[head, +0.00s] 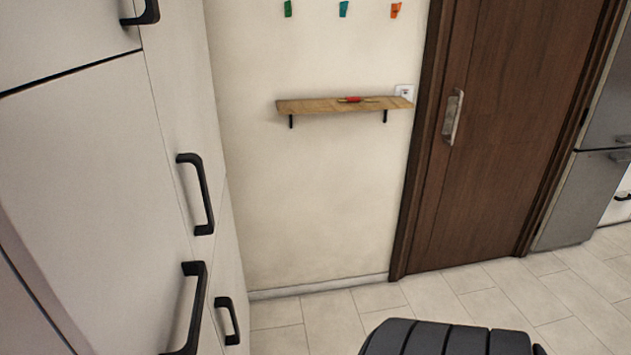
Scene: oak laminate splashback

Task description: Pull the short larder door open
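White larder fronts with black bar handles fill the left of the head view, and all look shut. The near unit has an upper door (60,35) with a handle (141,12), and a larger door (90,170) below it with a handle (190,310) low on its right edge. The narrow-looking fronts beyond (172,90) carry a handle (203,195) and, lower down, another handle (229,320). I cannot tell for certain which front is the short larder door. Neither of my grippers is in view, and no handle is visibly held.
A brown door (500,130) and a grey fridge (585,180) stand to the right. Pale floor tiles (335,315) are clear before the wall.

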